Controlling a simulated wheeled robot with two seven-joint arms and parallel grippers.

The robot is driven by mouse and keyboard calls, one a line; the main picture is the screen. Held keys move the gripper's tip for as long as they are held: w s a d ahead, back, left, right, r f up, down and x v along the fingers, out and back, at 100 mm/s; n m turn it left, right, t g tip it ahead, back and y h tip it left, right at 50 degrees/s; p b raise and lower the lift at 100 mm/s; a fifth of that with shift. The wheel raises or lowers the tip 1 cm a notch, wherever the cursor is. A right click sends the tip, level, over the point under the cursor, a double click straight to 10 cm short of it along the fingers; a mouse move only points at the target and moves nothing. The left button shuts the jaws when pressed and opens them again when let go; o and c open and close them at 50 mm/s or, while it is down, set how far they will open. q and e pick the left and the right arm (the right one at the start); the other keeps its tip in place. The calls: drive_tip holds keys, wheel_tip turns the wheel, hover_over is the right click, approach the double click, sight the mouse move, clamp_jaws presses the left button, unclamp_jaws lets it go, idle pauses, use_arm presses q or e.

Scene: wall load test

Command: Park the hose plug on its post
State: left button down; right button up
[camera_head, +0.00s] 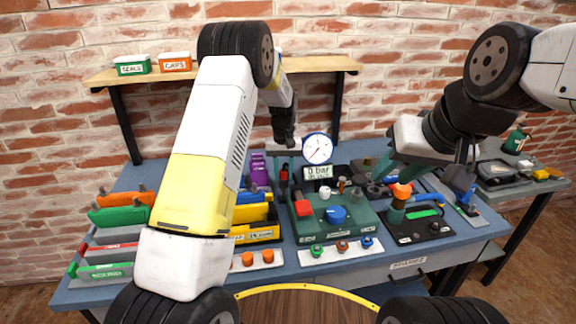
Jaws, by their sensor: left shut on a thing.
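My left gripper (287,138) is dark, points down at the back of the bench beside the gauge, and is shut on what appears to be the hose plug, mostly hidden by the fingers. A slim red and dark upright piece (284,175) stands just below it; I cannot tell whether it is the post or whether they touch. A green test unit (333,217) with a red block and a blue knob stands in front. My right gripper (462,170) hangs over the bench's right part; its fingers are too unclear to tell open from shut.
A round white gauge (317,149) and a "0 bar" display (318,172) stand close right of my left gripper. A shelf (215,72) runs along the brick wall.

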sight(283, 171)
use_arm(q)
drive_tip(key=shift+f, duration=0.2)
drive_tip(key=shift+f, duration=1.1)
drive_tip(key=c, duration=0.6)
unclamp_jaws()
drive_tip(key=shift+c, duration=0.2)
drive_tip(key=shift+r, duration=0.15)
drive_tip(key=shift+r, duration=3.9)
